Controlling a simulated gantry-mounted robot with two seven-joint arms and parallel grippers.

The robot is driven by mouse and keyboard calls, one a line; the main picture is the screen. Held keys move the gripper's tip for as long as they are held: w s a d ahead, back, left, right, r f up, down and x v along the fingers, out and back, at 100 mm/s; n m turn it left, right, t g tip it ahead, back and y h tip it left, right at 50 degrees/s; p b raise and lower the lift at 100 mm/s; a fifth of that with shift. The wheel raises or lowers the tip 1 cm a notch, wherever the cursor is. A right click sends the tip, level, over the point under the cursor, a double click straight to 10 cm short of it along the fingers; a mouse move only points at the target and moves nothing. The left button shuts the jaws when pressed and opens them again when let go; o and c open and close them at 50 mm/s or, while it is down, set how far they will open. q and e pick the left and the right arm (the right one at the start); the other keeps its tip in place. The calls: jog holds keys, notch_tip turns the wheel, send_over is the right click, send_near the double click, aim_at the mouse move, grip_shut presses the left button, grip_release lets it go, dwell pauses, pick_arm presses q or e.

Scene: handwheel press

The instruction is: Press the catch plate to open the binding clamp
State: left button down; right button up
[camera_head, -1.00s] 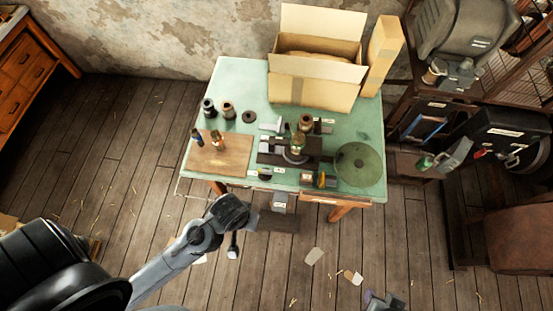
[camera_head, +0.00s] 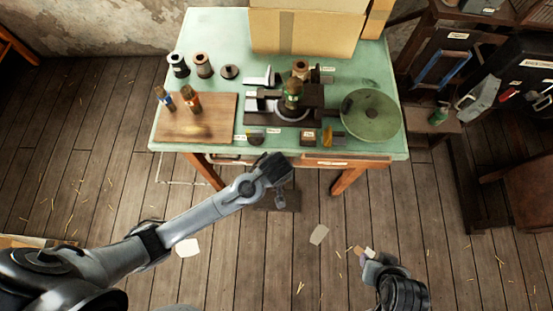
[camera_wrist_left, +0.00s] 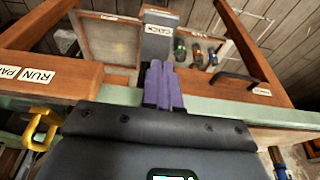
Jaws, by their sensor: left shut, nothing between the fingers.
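The grey catch plate (camera_wrist_left: 157,47), with a label reading CATCH, shows in the left wrist view under the table's front edge. My left gripper (camera_wrist_left: 163,85) has its purple fingers shut with nothing between them. The fingertips point at the plate and overlap its near end; I cannot tell if they touch it. In the head view my left gripper (camera_head: 277,172) is at the table's front edge, largely hiding the plate. I cannot pick out the binding clamp for sure. Part of my right arm shows at the lower right; its finger state is unclear around the gripper (camera_head: 378,272).
The green table (camera_head: 215,40) holds a handwheel press (camera_head: 292,98), a round green disc (camera_head: 370,116), a wooden board (camera_head: 210,125), spools and a cardboard box (camera_head: 305,30). A yellow handle (camera_wrist_left: 40,130) is left of the gripper in the wrist view. Scraps lie on the floor.

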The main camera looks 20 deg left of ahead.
pick_arm(q)
jog(key=shift+w, duration=0.6)
jog(key=b+x, duration=0.1)
jog(key=x, duration=0.3)
jog(key=b+x, duration=0.1)
jog(key=x, duration=0.3)
jog(key=b+x, duration=0.1)
jog(key=x, duration=0.3)
jog(key=shift+s+f, duration=0.2)
jog(key=shift+f, duration=0.75)
